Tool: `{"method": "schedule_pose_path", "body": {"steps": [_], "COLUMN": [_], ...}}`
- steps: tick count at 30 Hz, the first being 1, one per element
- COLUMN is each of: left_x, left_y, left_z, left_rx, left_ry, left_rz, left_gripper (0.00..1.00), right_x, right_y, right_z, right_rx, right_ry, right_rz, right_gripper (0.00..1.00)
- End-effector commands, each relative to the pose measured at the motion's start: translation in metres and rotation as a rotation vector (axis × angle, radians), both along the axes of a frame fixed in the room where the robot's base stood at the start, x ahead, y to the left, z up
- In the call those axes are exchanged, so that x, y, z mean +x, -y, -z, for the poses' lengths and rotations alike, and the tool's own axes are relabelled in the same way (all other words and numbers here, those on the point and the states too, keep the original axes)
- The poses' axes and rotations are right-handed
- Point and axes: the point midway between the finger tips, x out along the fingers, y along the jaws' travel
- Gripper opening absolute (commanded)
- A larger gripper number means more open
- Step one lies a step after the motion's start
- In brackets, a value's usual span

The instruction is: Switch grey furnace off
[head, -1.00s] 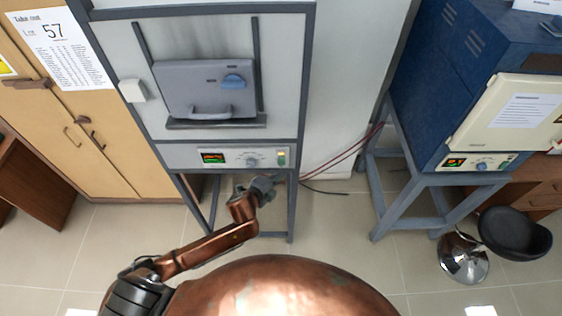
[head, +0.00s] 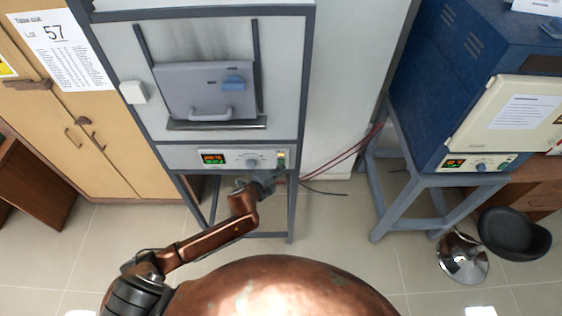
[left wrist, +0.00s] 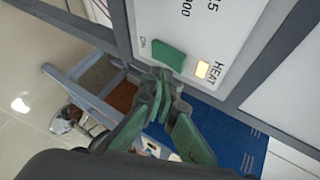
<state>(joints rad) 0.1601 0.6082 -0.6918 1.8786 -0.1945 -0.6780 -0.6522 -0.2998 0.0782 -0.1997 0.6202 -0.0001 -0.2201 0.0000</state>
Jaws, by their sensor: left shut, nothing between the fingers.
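The grey furnace (head: 205,90) stands at the middle left with its door closed. Its control panel (head: 178,157) has a lit red and green display (head: 214,158) and a round knob (head: 252,163). In the left wrist view, a green rocker switch (left wrist: 168,53) sits beside a glowing HEAT lamp (left wrist: 202,69). My right gripper is not in view.
A blue furnace (head: 425,90) with a cream door stands on a stand at the right, its display lit. A black and chrome stool (head: 514,235) is near it. Wooden cabinets (head: 80,130) stand at the left. Open floor lies between the furnaces.

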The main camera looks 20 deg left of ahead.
Motion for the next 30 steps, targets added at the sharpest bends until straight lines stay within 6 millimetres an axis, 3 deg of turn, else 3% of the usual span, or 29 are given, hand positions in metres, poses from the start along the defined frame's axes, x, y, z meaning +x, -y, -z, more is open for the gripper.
{"method": "schedule_pose_path", "body": {"steps": [30], "left_x": [0.0073], "left_y": [-0.0022], "left_z": [-0.0019], "left_rx": [0.001], "left_ry": [-0.001], "left_rz": [-0.001], "left_gripper": [0.00], "right_x": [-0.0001], "right_y": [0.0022], "right_z": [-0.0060], "right_rx": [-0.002], "right_ry": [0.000], "right_rz": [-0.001], "right_gripper": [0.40]}}
